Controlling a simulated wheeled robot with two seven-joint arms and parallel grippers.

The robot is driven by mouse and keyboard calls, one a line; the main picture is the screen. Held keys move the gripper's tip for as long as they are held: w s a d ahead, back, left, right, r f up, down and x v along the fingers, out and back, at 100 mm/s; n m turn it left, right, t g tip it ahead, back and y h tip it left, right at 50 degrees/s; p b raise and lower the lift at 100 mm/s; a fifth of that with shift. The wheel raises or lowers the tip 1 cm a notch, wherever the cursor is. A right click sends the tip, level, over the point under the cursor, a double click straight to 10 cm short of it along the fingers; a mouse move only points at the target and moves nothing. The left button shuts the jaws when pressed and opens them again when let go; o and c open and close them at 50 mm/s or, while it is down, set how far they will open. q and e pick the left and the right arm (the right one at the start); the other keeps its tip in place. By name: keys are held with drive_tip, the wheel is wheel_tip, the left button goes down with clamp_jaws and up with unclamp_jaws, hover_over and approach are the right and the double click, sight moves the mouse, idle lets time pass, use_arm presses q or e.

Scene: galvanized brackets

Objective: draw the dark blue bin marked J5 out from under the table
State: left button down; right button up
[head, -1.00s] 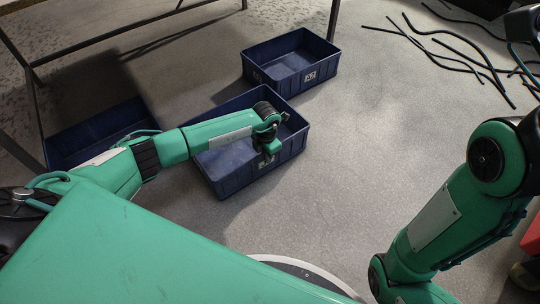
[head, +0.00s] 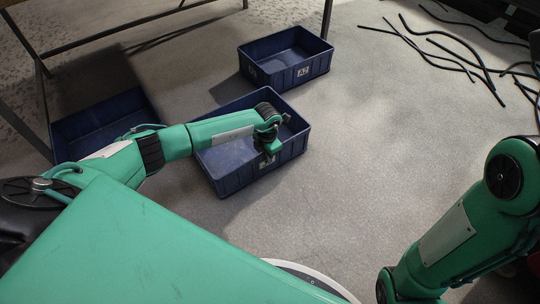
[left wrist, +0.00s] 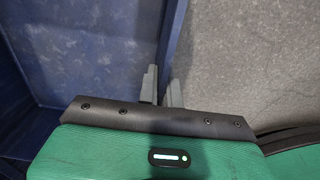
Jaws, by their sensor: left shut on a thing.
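A dark blue bin (head: 236,179) stands on the floor at the middle of the head view. A small pale mark on its near wall is too small and too covered to read as J5. My left gripper (head: 268,145) is at the near rim of this bin, with the forearm crossing over the bin's left part. In the left wrist view the two fingers (left wrist: 163,88) sit on either side of the bin's wall (left wrist: 172,45), shut on it. My right arm shows at the lower right, but its gripper is out of view.
A second blue bin marked A2 (head: 318,67) stands behind. A third blue bin (head: 75,124) lies at the left beside a dark table leg (head: 43,105), partly covered by my arm. Black rods (head: 455,46) lie at the upper right. Floor right of the held bin is clear.

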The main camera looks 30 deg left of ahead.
use_arm(q)
drive_tip(key=shift+s+d, duration=0.1)
drive_tip(key=shift+d, duration=0.1)
drive_tip(key=c, duration=1.5)
unclamp_jaws()
drive_tip(key=shift+r, duration=0.1)
